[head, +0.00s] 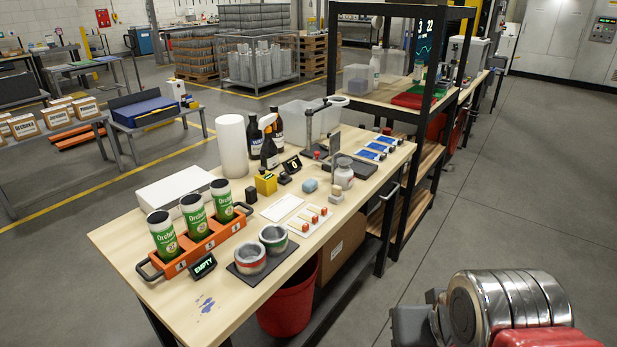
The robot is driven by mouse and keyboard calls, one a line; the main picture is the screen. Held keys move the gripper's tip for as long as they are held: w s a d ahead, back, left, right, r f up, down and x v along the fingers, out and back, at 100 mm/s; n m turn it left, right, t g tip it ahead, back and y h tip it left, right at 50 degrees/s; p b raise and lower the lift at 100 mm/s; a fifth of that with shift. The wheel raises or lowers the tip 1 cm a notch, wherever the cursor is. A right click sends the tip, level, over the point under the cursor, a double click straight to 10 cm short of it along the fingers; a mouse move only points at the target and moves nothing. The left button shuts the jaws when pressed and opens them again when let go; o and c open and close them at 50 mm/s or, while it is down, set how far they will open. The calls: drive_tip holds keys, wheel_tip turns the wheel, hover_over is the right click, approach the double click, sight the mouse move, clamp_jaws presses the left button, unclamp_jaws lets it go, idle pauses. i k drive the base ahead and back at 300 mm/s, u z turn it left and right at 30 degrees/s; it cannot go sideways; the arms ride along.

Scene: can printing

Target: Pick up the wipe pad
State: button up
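A small blue-grey rounded pad (310,185), which looks like the wipe pad, lies on the wooden workbench (130,245), right of the middle. It is behind a white card with small orange-red pieces and left of a white jar. Nothing touches it that I can see. A dark blue ink smear (205,305) marks the bench's near end. Part of my own arm, metal and red, shows at the lower right, off the bench. My gripper's fingers are not visible.
An orange carrier (203,244) holds three printed cans at the bench's left. Two open tins (273,238) stand on a dark mat near the front edge. Bottles, a paper roll (232,146) and a yellow block (265,183) stand behind. A red bin (287,305) is below; floor at right is clear.

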sight(310, 185)
drive_tip(key=i, duration=1.55)
drive_tip(key=u, duration=1.55)
